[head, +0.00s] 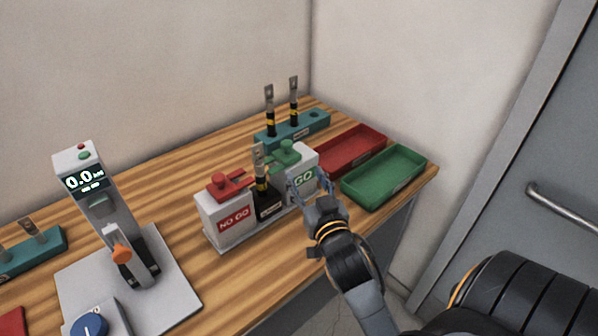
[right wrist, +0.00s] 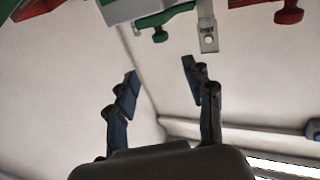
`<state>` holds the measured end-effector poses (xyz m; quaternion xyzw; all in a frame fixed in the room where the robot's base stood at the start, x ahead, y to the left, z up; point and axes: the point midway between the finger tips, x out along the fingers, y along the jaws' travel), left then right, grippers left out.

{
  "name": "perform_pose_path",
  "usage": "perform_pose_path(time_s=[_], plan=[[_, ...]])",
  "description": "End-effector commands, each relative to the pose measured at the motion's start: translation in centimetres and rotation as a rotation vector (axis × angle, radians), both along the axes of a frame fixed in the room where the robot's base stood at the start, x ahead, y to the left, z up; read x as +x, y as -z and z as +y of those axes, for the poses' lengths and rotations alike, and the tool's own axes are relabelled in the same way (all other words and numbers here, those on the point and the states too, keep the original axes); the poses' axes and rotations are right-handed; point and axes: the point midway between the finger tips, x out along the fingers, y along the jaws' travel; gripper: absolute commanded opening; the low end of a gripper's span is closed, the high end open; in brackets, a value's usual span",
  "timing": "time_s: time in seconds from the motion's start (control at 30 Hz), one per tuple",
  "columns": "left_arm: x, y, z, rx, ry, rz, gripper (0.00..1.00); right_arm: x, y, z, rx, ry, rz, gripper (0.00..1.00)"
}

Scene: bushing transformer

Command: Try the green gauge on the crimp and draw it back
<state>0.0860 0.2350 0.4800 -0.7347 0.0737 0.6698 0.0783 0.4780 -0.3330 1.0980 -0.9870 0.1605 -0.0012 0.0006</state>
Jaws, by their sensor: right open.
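The green gauge (head: 286,153) lies on top of the white GO block (head: 302,172). It also shows at the top of the right wrist view (right wrist: 165,17), which looks upside down. The crimp is a grey lug (head: 259,157) on an upright cable with black and yellow bands, in a black holder (head: 268,208) between the two blocks. The lug shows in the right wrist view (right wrist: 207,32) beside the green gauge. My right gripper (head: 309,184) is open and empty in front of the GO block, apart from the green gauge. My left gripper is out of view.
A red gauge (head: 231,184) lies on the NO GO block (head: 232,218). A red tray (head: 376,136) and an empty green tray (head: 408,182) are at the right. A teal rack (head: 294,133) holds two cables behind. A tester reading 0.0 (head: 85,180) stands left.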

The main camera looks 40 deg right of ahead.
Motion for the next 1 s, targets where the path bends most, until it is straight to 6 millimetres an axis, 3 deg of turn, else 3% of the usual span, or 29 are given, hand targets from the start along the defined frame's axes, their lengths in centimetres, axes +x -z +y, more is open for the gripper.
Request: perform_pose_path(time_s=[0.03, 0.2, 0.37, 0.8, 1.0], plan=[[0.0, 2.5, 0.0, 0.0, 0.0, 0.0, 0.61, -0.3, 1.2, 0.1, 0.002, 0.0, -0.006, 0.52], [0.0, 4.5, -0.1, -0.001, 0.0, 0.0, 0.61, -1.1, 0.7, 0.5, 0.0, -0.006, -0.001, 0.52], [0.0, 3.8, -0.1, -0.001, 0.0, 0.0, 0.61, -0.1, 0.1, 0.3, -0.002, -0.009, 0.002, 0.52], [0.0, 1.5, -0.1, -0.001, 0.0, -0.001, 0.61, 8.3, -0.1, -2.5, -0.002, -0.008, 0.003, 0.52], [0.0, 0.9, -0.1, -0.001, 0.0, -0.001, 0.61, 10.9, 0.1, -3.3, -0.001, -0.009, 0.003, 0.52]])
